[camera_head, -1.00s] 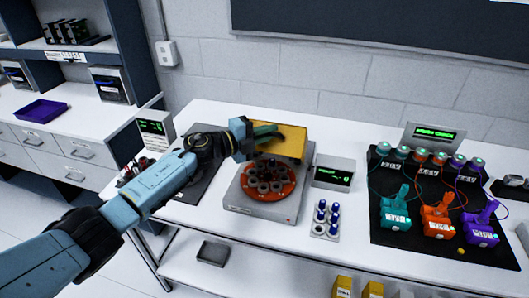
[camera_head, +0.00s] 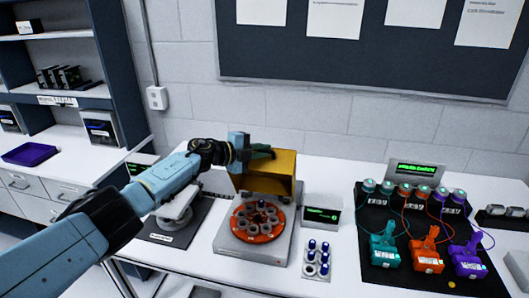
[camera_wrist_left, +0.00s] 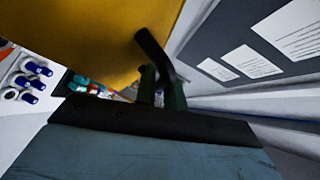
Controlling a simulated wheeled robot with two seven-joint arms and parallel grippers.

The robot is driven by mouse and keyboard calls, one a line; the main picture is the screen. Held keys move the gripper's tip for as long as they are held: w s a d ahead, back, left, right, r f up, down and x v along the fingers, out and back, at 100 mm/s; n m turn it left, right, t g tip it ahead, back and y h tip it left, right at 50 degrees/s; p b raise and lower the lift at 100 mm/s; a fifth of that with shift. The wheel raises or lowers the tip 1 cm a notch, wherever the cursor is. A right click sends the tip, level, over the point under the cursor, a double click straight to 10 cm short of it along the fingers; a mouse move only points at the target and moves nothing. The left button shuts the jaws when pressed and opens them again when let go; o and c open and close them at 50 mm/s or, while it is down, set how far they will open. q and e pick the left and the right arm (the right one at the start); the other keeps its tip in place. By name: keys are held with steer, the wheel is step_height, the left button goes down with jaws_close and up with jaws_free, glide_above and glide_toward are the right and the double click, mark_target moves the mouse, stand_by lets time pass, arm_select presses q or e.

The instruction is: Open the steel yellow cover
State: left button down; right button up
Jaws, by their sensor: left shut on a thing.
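The yellow cover (camera_head: 272,172) stands raised at the back of a grey device, its open side facing the front. Below it the red round rotor (camera_head: 258,220) with several grey holders is exposed. My left gripper (camera_head: 262,153) is at the cover's top left, shut on its dark handle. In the left wrist view the yellow cover (camera_wrist_left: 90,40) fills the upper left, and the dark handle (camera_wrist_left: 155,52) sits at my left gripper's fingers (camera_wrist_left: 162,88). My right gripper is out of view.
A small rack of blue-capped tubes (camera_head: 317,260) and a display box (camera_head: 321,215) stand right of the device. A black mat (camera_head: 385,275) with teal, orange and purple tools lies farther right. A white instrument (camera_head: 175,210) is at the left. The wall is behind.

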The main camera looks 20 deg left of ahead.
arm_select(q)
steer(key=shift+d, duration=0.15)
steer(key=c, duration=1.6)
jaws_free()
steer(key=shift+s, duration=0.1)
steer(key=shift+o, duration=0.5)
steer(key=shift+s+a+r+p, duration=0.1)
steer(key=shift+s+a+p, duration=0.3)
steer(key=shift+s+a, duration=0.15)
steer(key=v, duration=1.2)
steer(key=shift+w+r, duration=0.1)
steer(key=shift+r, duration=0.05)
